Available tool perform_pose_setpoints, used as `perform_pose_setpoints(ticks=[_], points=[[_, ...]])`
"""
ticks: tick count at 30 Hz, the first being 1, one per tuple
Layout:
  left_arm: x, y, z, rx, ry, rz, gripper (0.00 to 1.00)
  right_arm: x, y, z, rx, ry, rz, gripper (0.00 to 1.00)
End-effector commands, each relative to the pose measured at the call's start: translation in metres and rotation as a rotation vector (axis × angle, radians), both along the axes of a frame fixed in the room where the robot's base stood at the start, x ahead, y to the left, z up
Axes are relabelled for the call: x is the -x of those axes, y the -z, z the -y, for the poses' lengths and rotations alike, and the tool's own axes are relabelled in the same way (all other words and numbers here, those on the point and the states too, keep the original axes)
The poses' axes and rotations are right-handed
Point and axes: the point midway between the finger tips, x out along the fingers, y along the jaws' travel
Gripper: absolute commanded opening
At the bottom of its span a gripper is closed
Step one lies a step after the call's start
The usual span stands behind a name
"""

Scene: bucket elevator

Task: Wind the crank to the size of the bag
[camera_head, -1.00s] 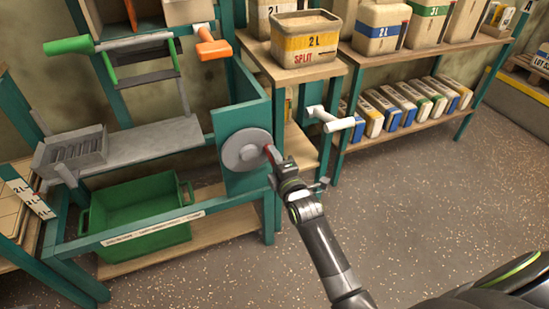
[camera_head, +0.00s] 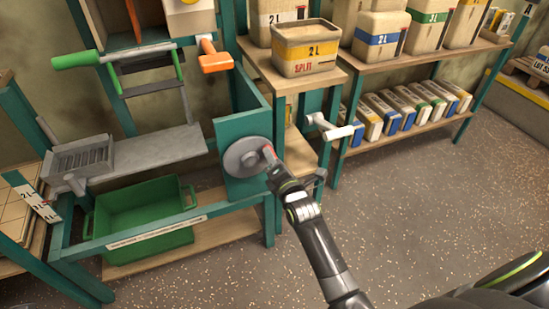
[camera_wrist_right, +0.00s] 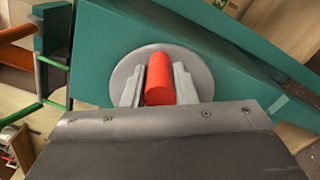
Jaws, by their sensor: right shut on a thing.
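The crank is a grey round disc (camera_head: 244,158) with a red handle (camera_head: 268,150) on the teal side panel of the machine. My right gripper (camera_head: 273,163) is shut on the red handle. In the right wrist view, the red handle (camera_wrist_right: 159,82) sits between the two fingers, with the grey disc (camera_wrist_right: 127,75) behind it. My left gripper is not in the head view.
A green bin (camera_head: 144,222) sits below a grey metal plate (camera_head: 150,155). An orange handle (camera_head: 214,58) and a green handle (camera_head: 75,60) stick out above. A white-handled crank (camera_head: 336,131) is right of my gripper. More bags stand on shelves behind. The speckled floor is clear.

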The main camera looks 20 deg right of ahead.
Motion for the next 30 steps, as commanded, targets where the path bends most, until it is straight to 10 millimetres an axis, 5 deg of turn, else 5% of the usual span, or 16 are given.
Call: perform_pose_setpoints(ticks=[30], points=[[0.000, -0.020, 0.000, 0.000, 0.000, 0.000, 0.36, 0.000, -0.018, -0.013, 0.276, -0.001, 0.018, 0.00]])
